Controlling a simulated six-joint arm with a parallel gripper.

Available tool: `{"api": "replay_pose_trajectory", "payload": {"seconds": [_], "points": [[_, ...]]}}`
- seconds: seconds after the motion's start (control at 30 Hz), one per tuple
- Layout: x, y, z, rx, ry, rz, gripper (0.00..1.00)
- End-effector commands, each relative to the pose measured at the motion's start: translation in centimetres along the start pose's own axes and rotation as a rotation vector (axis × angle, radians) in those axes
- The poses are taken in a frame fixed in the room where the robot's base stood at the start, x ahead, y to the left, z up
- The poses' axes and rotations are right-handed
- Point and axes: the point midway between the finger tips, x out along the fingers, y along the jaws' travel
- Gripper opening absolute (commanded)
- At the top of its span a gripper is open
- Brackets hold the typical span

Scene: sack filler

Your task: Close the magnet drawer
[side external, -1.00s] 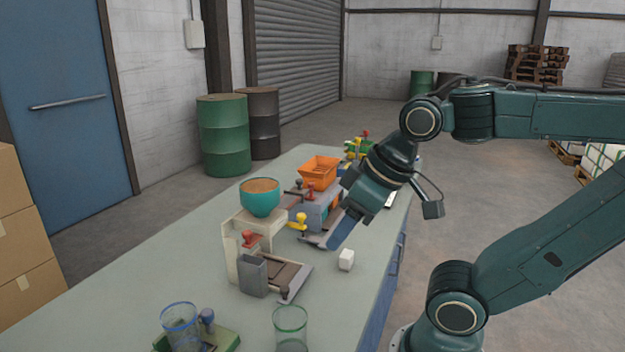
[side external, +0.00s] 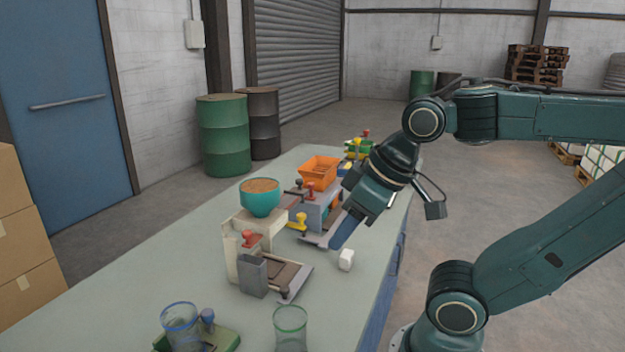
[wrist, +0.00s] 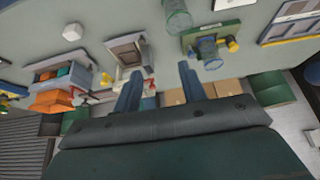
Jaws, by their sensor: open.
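No part is clearly marked as the magnet drawer, and I cannot tell how far any drawer stands out. The grey-blue machine (side external: 318,213) with an orange hopper (side external: 319,171) stands mid-bench; the wrist view shows it at the left, with orange and teal pieces (wrist: 65,72) in its side. The cream machine (side external: 233,256) carries a teal bowl of grain (side external: 260,197); a brown tray (side external: 284,276) lies at its front. My gripper (side external: 340,238) is open and empty above the bench, in front of the grey-blue machine. Its two blue fingers (wrist: 158,75) are apart in the wrist view.
A white block (side external: 346,260) sits near the bench's right edge, just below my gripper. A yellow knob (side external: 298,222) stands between the machines. A clear green-rimmed glass (side external: 290,328) and a blue-rimmed glass (side external: 181,326) stand at the near end. The bench (side external: 150,280) is bare at left.

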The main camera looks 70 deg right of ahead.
Motion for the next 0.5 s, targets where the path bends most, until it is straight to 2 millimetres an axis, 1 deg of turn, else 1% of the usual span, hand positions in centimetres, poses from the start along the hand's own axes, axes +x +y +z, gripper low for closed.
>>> {"api": "replay_pose_trajectory", "payload": {"seconds": [0.03,0.1,0.2,0.27,0.37,0.5], "points": [[0.0,0.0,-0.1,0.001,0.000,0.001,0.31],[-0.1,0.1,-0.3,0.007,-0.001,0.004,0.17],[-0.2,0.5,-0.9,0.025,-0.004,0.013,0.00],[-0.3,0.8,-1.6,0.044,-0.007,0.023,0.00],[-0.5,1.6,-3.1,0.087,-0.015,0.045,0.00],[-0.8,3.4,-6.1,0.174,-0.028,0.089,0.00]]}}
